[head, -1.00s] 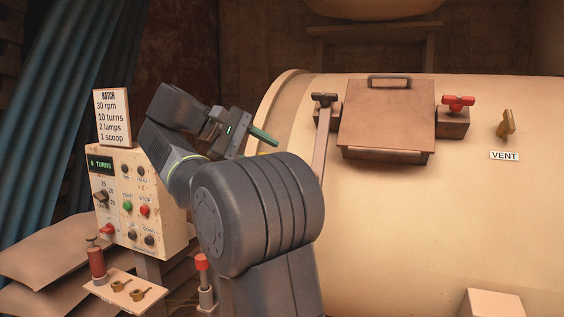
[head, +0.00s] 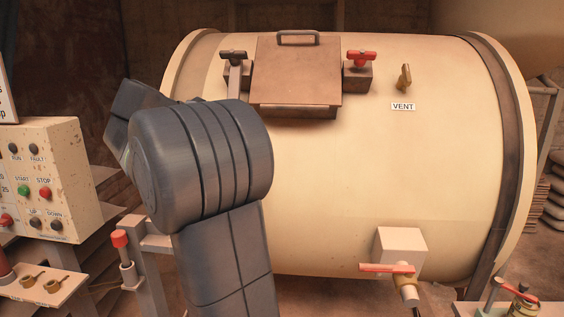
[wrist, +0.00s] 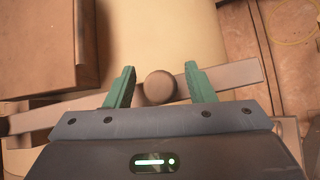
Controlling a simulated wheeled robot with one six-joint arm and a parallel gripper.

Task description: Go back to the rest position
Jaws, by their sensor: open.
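In the wrist view my gripper (wrist: 161,84) shows two green fingers standing apart. A round brown knob (wrist: 160,87) lies between them in the picture, with gaps on both sides; I cannot tell its depth. A pale bar (wrist: 234,76) runs crosswise behind the fingers. In the head view my gripper is hidden behind my own grey arm. The arm stands in front of the left part of the cream drum (head: 420,170). No rest position is marked in these views.
The drum carries a brown hatch (head: 297,70), a dark-handled clamp (head: 234,57), a red-handled clamp (head: 360,60) and a vent valve (head: 405,77). A control box (head: 60,180) stands left. A red-handled tap (head: 390,268) is low on the drum. A red-topped post (head: 120,240) stands beside my arm.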

